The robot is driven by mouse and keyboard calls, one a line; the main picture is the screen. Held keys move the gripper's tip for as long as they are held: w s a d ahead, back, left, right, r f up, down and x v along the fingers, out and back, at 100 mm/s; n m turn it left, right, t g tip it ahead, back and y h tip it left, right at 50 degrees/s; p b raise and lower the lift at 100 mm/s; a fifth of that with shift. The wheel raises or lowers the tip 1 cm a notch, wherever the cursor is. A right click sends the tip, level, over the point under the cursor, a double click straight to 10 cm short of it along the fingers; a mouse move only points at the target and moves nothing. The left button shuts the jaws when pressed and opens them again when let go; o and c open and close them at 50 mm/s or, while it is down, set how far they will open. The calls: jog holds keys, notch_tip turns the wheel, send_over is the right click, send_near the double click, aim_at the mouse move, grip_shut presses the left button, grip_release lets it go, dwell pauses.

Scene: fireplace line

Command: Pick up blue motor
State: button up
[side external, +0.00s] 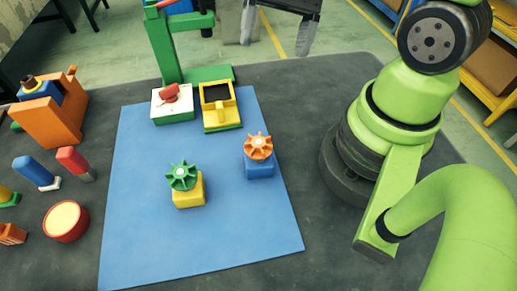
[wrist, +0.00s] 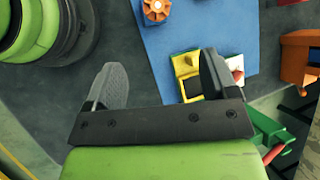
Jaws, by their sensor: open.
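A blue block (side external: 259,165) with an orange toothed wheel (side external: 258,146) on top stands on the right side of the blue mat; it looks like the blue motor. The orange wheel also shows at the top edge of the wrist view (wrist: 157,9), where the block is mostly hidden or cut off. A yellow block (side external: 188,190) with a green toothed wheel (side external: 182,176) stands to its left and nearer the camera. My gripper (side external: 276,45) is open and empty at the top of the side view, away from both blocks. Its spread fingers also show in the wrist view (wrist: 160,68).
The blue mat (side external: 140,240) has clear room at the front. A yellow holder (side external: 219,118), a white block with a red part (side external: 172,105) and a green stand (side external: 163,50) are at the back. Red (side external: 75,162) and blue (side external: 33,171) cylinders and an orange bracket (side external: 45,120) are left.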

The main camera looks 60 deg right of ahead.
aim_at(264, 134)
notch_tip(264, 134, down, 11)
jog(key=m+y, duration=0.7)
jog(key=shift+g, duration=0.3)
jog(key=x, duration=0.7)
jog(key=s+x, duration=0.1)
jog(key=x, duration=0.2)
jog(key=shift+s+f, duration=0.1)
jog(key=shift+f, duration=0.15)
jog(key=shift+c, duration=0.2)
jog(key=c, duration=1.1)
